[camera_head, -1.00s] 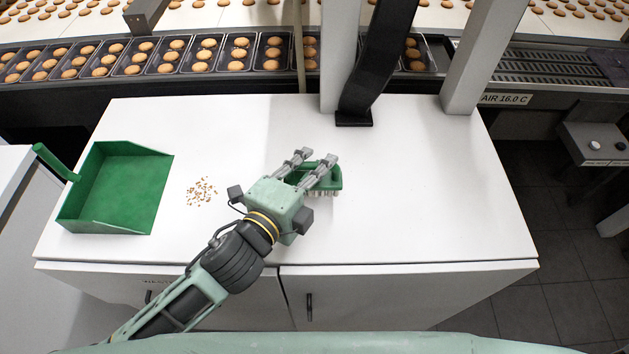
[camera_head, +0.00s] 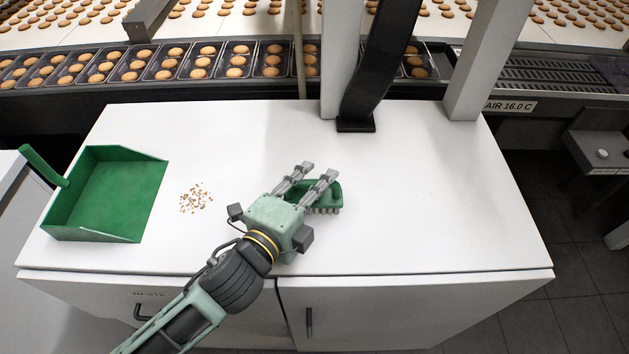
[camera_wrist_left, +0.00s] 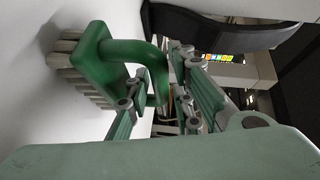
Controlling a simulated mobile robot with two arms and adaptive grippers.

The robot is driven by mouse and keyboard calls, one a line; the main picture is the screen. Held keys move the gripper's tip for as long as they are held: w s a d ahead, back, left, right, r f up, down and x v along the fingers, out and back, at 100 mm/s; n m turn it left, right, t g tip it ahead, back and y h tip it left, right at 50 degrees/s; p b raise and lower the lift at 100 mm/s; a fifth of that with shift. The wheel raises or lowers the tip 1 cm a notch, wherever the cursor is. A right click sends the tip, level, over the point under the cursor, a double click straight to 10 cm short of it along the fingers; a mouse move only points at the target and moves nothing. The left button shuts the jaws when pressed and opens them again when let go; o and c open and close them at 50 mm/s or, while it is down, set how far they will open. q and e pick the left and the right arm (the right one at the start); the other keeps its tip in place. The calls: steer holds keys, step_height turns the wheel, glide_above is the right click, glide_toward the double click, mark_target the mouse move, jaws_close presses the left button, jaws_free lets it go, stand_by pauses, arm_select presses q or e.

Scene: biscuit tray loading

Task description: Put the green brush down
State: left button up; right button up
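The green brush (camera_head: 325,196) is at the middle of the white worktop, its pale bristles pointing toward the top. My left gripper (camera_head: 318,172) is shut on the brush's handle. In the left wrist view the curved green handle (camera_wrist_left: 148,52) of the brush runs between the two fingers (camera_wrist_left: 160,85), and the bristles face the white surface on the left. I cannot tell whether the bristles touch the worktop. My right gripper is not in view.
The white worktop (camera_head: 430,220) is clear to the right of the brush. Crumbs (camera_head: 196,198) lie to the left, beside a green dustpan (camera_head: 112,195). A black post foot (camera_head: 356,125) and white posts stand at the back. Behind runs a conveyor with biscuit trays (camera_head: 235,62).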

arm_select(q)
steer(key=shift+o, duration=0.8)
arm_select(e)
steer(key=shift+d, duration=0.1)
arm_select(q)
steer(key=shift+r, duration=0.15)
steer(key=shift+s+a, duration=0.15)
steer(key=shift+s, duration=0.1)
steer(key=b+v, duration=0.2)
steer(key=v, duration=0.7)
steer(key=p+v, duration=0.1)
steer(key=v, duration=0.1)
steer(key=shift+s+a+p, duration=0.1)
steer(key=shift+s+p, duration=0.15)
steer(key=shift+p, duration=0.1)
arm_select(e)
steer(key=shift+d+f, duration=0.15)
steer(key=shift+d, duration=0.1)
